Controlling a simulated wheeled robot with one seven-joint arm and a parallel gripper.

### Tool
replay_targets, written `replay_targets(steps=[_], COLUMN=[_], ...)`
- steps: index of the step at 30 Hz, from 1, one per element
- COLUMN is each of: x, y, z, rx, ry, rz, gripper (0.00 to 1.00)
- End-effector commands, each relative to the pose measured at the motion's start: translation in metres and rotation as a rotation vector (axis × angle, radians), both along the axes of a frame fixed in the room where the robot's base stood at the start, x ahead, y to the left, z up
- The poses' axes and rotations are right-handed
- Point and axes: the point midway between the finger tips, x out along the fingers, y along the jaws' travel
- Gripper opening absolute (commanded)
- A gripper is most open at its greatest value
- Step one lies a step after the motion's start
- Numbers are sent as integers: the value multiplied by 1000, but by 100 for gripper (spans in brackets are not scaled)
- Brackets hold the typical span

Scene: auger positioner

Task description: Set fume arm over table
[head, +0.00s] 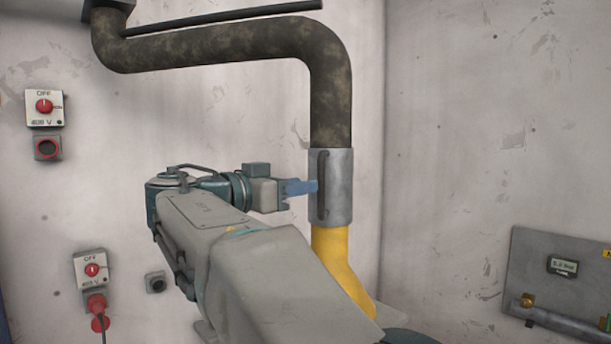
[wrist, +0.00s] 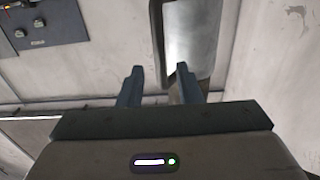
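The fume arm is a dark mottled duct (head: 330,95) that runs from the upper left wall and bends down. It ends in a grey metal sleeve (head: 341,190) with a yellow section (head: 342,262) below. The sleeve carries an upright dark handle (head: 322,180). My gripper (head: 308,187) has blue fingers pointing right, with their tips at the handle in the head view. In the wrist view my gripper (wrist: 158,88) has its fingers apart, with the handle (wrist: 156,40) ahead, its lower end near the right finger. I cannot tell whether they touch. No table is clearly visible.
Wall switch boxes (head: 44,107) and (head: 91,268) are at the left, the lower one with a red plug (head: 96,303). A grey panel (head: 540,255) with a small display and pipe is on the right wall. Right of the sleeve is free space before the wall.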

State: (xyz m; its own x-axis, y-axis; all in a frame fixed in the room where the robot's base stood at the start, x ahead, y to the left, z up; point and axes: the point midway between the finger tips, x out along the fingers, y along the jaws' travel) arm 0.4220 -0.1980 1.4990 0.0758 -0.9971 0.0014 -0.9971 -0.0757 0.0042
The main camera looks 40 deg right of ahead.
Motion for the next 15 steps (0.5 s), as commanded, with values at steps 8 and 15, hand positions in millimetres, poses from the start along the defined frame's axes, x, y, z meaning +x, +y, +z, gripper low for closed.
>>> replay_targets(steps=[8,15], x=[4,5], y=[-49,-63], z=[2,0], rx=[2,1], ry=[4,2], rz=[-2,1], gripper=[32,32])
